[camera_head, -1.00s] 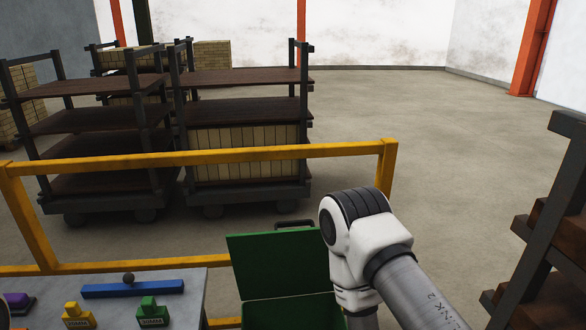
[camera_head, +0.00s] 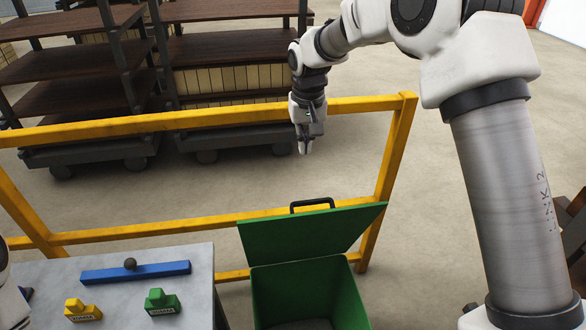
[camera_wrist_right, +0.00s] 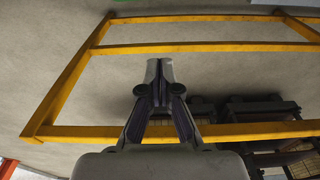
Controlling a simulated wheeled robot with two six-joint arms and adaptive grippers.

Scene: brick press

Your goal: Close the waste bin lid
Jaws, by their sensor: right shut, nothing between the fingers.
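The green waste bin (camera_head: 308,298) stands to the right of the grey table. Its green lid (camera_head: 310,238) is open, raised and tilted back on the far side, with a dark handle (camera_head: 313,206) at its upper edge. My right gripper (camera_head: 305,150) is shut and empty, pointing down in the air above and behind the lid, near the yellow rail. In the right wrist view the gripper's fingers (camera_wrist_right: 159,68) are together, and neither bin nor lid is clear there. My left gripper is not seen; only a bit of my left arm shows at the left edge.
A yellow rail (camera_head: 180,121) runs behind the bin and table; its post (camera_head: 390,160) is right of the lid. The grey table (camera_head: 195,270) bears a blue bar (camera_head: 135,272), a yellow block (camera_head: 82,310) and a green block (camera_head: 162,302). Shelved carts (camera_head: 80,150) stand beyond the rail.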

